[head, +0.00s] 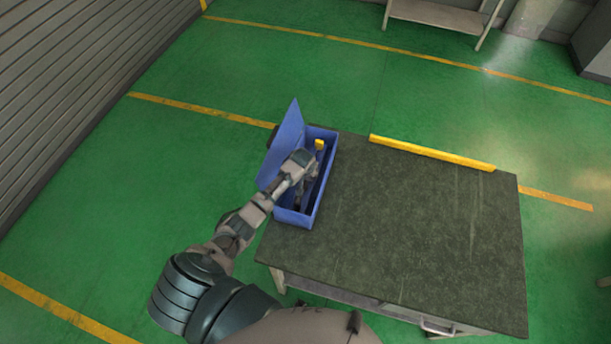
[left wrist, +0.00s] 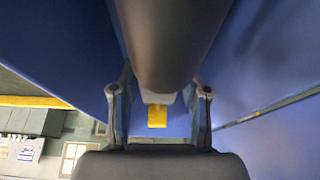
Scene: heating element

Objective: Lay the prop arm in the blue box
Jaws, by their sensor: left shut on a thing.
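The blue box (head: 312,210) stands on the left edge of the table, its lid (head: 284,145) tilted open to the left. The prop arm is a dark bar with a yellow end (head: 319,144); it is inside the box, the yellow end towards the far wall. In the left wrist view the prop arm (left wrist: 168,45) is a dark round bar between the fingers, with blue walls on both sides. My left gripper (head: 303,192) reaches down into the box and is shut on the prop arm; my wrist partly hides it. Whether the bar touches the box floor is unclear. My right gripper is out of view.
The dark table top (head: 420,230) right of the box is clear. A yellow strip (head: 430,153) runs along its far edge. A drawer handle (head: 437,328) shows at the front. Green floor with yellow lines surrounds the table; a grey shutter (head: 70,80) is at left.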

